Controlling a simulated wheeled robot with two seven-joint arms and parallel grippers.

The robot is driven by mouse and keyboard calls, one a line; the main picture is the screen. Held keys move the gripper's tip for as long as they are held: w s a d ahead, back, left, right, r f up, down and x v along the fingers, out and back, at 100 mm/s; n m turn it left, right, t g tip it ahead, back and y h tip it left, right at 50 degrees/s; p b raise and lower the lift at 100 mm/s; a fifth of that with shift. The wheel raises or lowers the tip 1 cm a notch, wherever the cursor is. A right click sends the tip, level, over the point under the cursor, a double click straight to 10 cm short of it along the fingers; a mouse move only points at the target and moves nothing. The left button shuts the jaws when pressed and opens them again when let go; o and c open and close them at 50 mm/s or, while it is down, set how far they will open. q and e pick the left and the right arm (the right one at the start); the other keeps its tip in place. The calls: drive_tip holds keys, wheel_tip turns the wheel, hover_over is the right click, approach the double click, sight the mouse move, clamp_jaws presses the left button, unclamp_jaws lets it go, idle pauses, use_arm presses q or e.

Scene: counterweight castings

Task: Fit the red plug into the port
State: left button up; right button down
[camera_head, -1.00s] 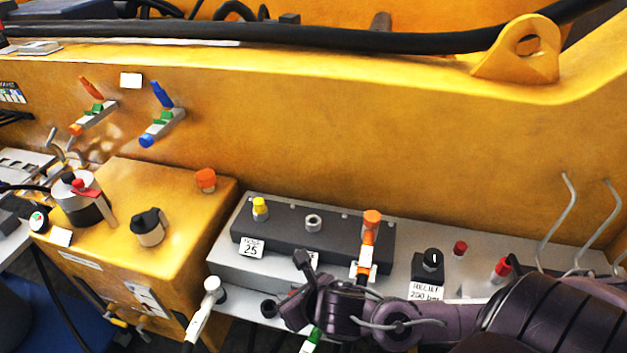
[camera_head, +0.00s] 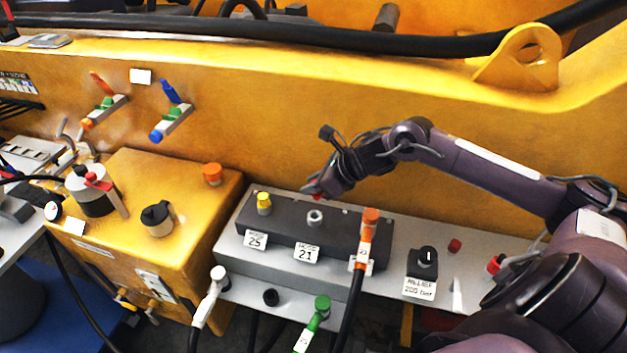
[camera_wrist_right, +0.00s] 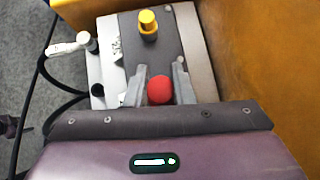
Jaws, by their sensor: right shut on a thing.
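My right gripper (camera_head: 318,193) is shut on the red plug (camera_head: 317,197), just above the back edge of the dark block. In the right wrist view the round red plug (camera_wrist_right: 159,90) shows between the two grey fingers (camera_wrist_right: 159,88). A bare grey ring-shaped port (camera_head: 315,217) stands on top of the dark block (camera_head: 285,228), behind the label reading 21. The plug is above and behind this port in the head view, apart from it. In the wrist view the port is not visible. My left gripper is not in view.
A yellow cap (camera_head: 264,203) and an orange plug with hose (camera_head: 370,220) stand either side of the port. White (camera_head: 218,280) and green (camera_head: 321,306) hose ends sit in front. A black knob (camera_head: 427,258) and a small red cap (camera_head: 455,245) are to the right. The yellow wall rises behind.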

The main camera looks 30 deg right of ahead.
drive_tip(key=shift+w+f, duration=0.1)
drive_tip(key=shift+f, duration=0.05)
drive_tip(key=m, duration=0.1)
drive_tip(key=m+t+h, duration=0.1)
drive_tip(key=m, duration=0.1)
drive_tip(key=shift+r, duration=0.3)
drive_tip(key=f+b, duration=0.1)
drive_tip(key=b, duration=0.1)
drive_tip(key=f+b, duration=0.2)
drive_tip(key=shift+w+f, duration=0.2)
drive_tip(key=shift+f, duration=0.1)
drive_tip(key=shift+f+b, duration=1.05)
drive_tip(key=shift+b, duration=0.15)
drive_tip(key=shift+b, duration=0.85)
idle(0.4)
drive_tip(key=shift+f+b, duration=1.75)
drive_tip(key=shift+b, duration=0.2)
drive_tip(key=c, duration=1.2)
unclamp_jaws()
drive_tip(key=shift+o, duration=0.2)
